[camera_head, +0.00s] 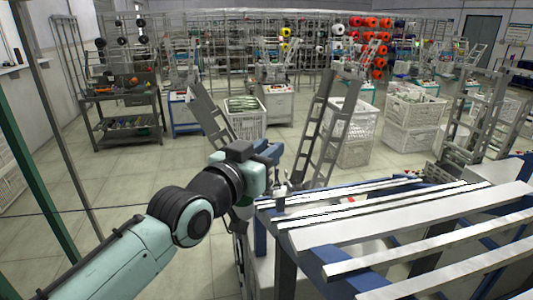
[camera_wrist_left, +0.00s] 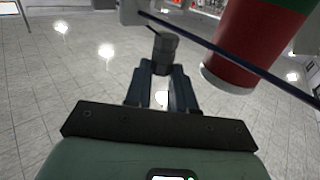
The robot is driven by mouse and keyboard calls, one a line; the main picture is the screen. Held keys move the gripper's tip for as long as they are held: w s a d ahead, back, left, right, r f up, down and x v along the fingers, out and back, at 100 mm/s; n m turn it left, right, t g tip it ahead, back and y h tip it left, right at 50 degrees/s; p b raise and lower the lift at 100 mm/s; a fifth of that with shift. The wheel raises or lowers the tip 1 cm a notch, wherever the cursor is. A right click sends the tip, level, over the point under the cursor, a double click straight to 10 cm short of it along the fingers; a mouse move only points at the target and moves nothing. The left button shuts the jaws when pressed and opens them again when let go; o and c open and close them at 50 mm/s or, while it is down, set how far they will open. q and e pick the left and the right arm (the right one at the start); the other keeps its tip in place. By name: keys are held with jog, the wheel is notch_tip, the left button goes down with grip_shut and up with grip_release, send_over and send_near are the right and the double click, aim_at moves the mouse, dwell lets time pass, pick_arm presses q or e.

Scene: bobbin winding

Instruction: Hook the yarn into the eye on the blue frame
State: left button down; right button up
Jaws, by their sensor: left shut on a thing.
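My left gripper (camera_head: 268,152) reaches in from the left, above the left end of the blue frame (camera_head: 262,238). A thin dark line, seemingly the yarn (camera_head: 50,213), runs in from the left edge and passes behind my arm. My right gripper is not in view.
White slats (camera_head: 400,232) lie across the frame. In the left wrist view a red cone with a green top (camera_wrist_left: 248,45) and a dark blue bar or strand (camera_wrist_left: 230,57) are close on the right. Grey ladder-like racks (camera_head: 328,130) stand behind the gripper.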

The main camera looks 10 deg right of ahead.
pick_arm(q)
jog(key=shift+w+r, duration=0.15)
jog(key=shift+r, duration=0.45)
jog(key=shift+w+r, duration=0.15)
jog(key=shift+r, duration=0.4)
